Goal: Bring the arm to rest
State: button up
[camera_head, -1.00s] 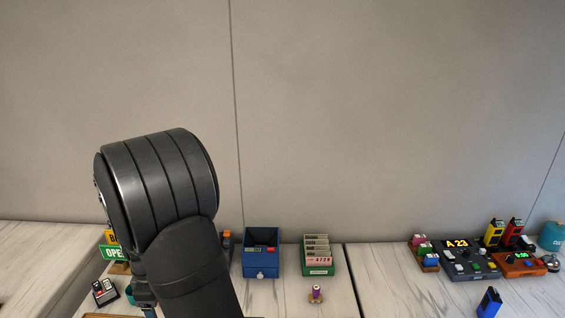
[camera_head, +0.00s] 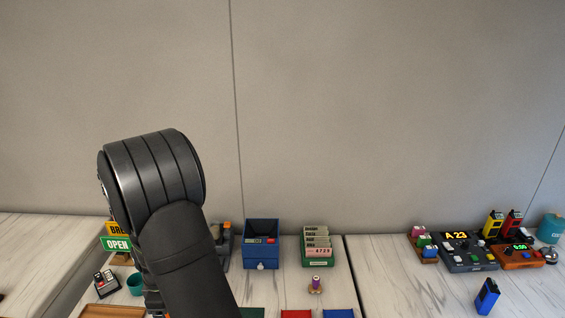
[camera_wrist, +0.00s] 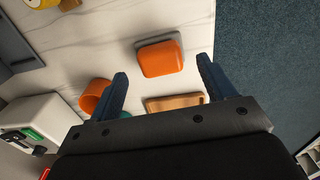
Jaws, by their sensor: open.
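My gripper (camera_wrist: 162,68) is open and empty in the wrist view, its two dark blue fingers spread wide. An orange block with a grey back (camera_wrist: 160,58) lies on the white marbled counter beyond and between the fingertips, and nothing is gripped. An orange round object (camera_wrist: 94,95) shows left of the left finger. In the head view my dark arm rises at the left with its bulky joint high against the wall; the gripper is hidden there.
In the wrist view, a wooden tray (camera_wrist: 174,102) lies below the orange block. In the head view, a green OPEN sign (camera_head: 116,244), a teal cup (camera_head: 135,284), a blue box (camera_head: 261,258) and a green card box (camera_head: 318,262) stand along the counter. Keypads and radios stand at right.

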jog(key=w+d+r, duration=0.2)
jog(key=d+r, duration=0.4)
jog(key=d, duration=0.5)
jog(key=w+d, duration=0.4)
jog(key=d, duration=0.4)
jog(key=w+d, duration=0.5)
jog(key=d, duration=0.3)
jog(key=w+d+m, duration=0.1)
jog(key=d, duration=1.9)
jog(key=shift+w+d+r+m, duration=0.25)
jog(key=shift+w+d+m, duration=0.05)
jog(key=shift+w, duration=0.1)
jog(key=shift+a, duration=0.1)
jog(key=s+a, duration=0.2)
jog(key=a, duration=1.9)
jog(key=shift+a+n, duration=0.15)
jog(key=shift+n, duration=0.25)
